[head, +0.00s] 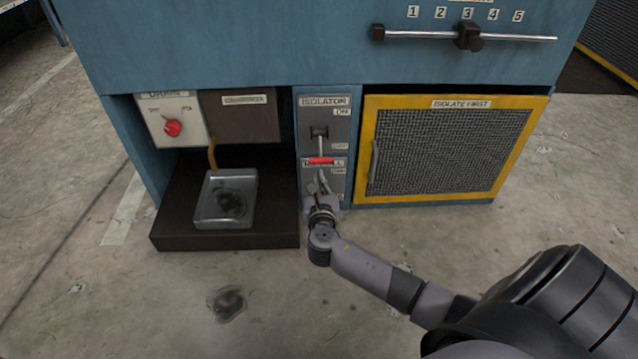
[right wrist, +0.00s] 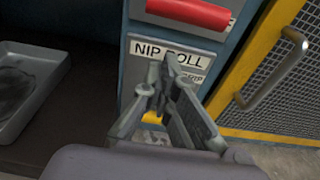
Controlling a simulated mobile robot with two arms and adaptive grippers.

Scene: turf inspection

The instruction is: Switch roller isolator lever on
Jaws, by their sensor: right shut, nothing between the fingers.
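The isolator panel (head: 342,128) is a grey plate with ON marked at the top and OFF lower down. Its lever (head: 320,160) has a red crosswise grip and points down, on the OFF side. The red grip also shows at the top of the right wrist view (right wrist: 190,12). My right gripper (head: 321,180) is shut and empty, just below the red grip and apart from it. In the right wrist view its fingertips (right wrist: 168,62) meet in front of the NIP ROLL label. The gripper hides part of the nip roll panel. My left gripper is out of view.
A yellow-framed mesh guard (head: 450,150) with a handle (right wrist: 274,76) stands just right of the panel. A drain tray (head: 204,222) sits on a dark ledge to the left, below a red drain knob (head: 173,128). A slider (head: 468,37) is above. The floor in front is open.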

